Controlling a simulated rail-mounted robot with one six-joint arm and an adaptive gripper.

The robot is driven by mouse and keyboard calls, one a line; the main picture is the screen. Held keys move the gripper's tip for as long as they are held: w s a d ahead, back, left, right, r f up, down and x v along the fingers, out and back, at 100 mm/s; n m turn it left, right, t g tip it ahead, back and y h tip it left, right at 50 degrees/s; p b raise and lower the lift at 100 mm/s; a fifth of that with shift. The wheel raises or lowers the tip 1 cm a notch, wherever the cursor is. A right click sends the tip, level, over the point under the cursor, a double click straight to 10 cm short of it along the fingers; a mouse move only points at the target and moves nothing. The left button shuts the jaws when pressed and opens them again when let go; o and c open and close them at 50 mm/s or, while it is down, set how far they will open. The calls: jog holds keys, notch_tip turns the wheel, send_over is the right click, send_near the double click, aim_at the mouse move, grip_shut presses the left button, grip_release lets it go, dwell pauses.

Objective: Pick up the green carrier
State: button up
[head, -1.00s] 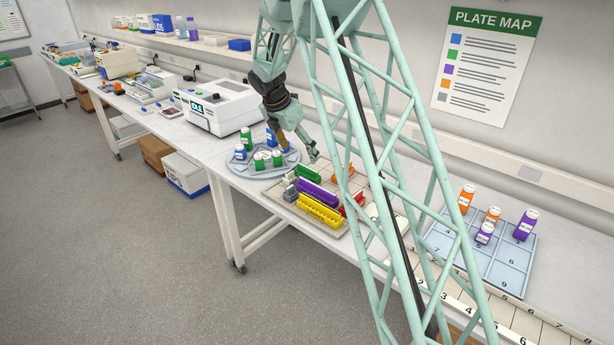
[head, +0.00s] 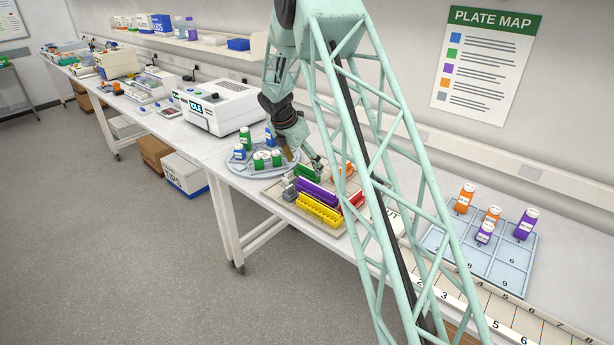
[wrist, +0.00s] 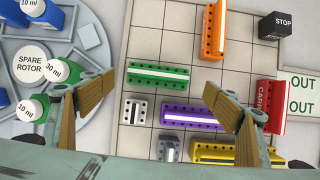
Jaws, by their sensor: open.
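The green carrier (wrist: 158,76) is a long block with a pale top strip and holes along its edges. It lies crosswise on the gridded board, in the upper middle of the wrist view. In the head view the green carrier (head: 308,173) is partly visible just below my gripper. My gripper (wrist: 160,85) is open and empty, its two brown-padded fingers spread either side of the carrier in the wrist view. My gripper appears above the board; the exact height gap is unclear.
The round rotor tray (wrist: 88,50) with bottles is to the left.

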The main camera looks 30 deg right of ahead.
aim_at(306, 169)
jog(key=shift+d+f, duration=0.1)
jog(key=shift+f, duration=0.1)
dwell(0.3)
jog(key=shift+w+x, duration=0.15)
jog(key=shift+x, duration=1.1)
jog(key=shift+w+x, duration=0.1)
jog(key=shift+x, duration=1.2)
jog(key=c, duration=1)
